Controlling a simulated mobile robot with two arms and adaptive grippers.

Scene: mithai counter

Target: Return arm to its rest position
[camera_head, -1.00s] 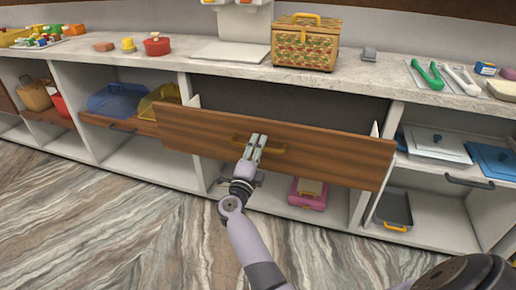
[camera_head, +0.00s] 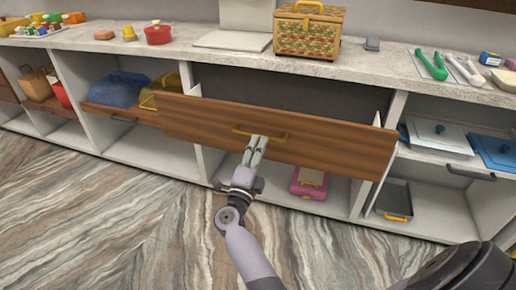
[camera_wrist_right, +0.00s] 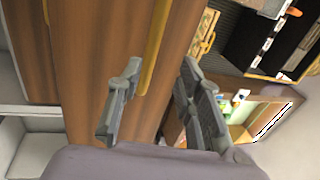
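My right gripper (camera_head: 256,146) is just in front of the wooden drawer front (camera_head: 340,150), a little below its yellow handle (camera_head: 260,134). In the right wrist view the gripper (camera_wrist_right: 155,95) is open, its two fingers apart with nothing held between them. The drawer front (camera_wrist_right: 95,60) and the yellow handle (camera_wrist_right: 154,45) lie beyond the fingers. The drawer stands pulled out from the counter. My left gripper is not in view.
The counter top (camera_head: 390,58) holds a woven basket (camera_head: 308,30), a red pot (camera_head: 158,34) and green tongs (camera_head: 432,64). Below are a pink box (camera_head: 309,184) and a dark tray (camera_head: 395,197). The marbled floor (camera_head: 120,220) in front is clear.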

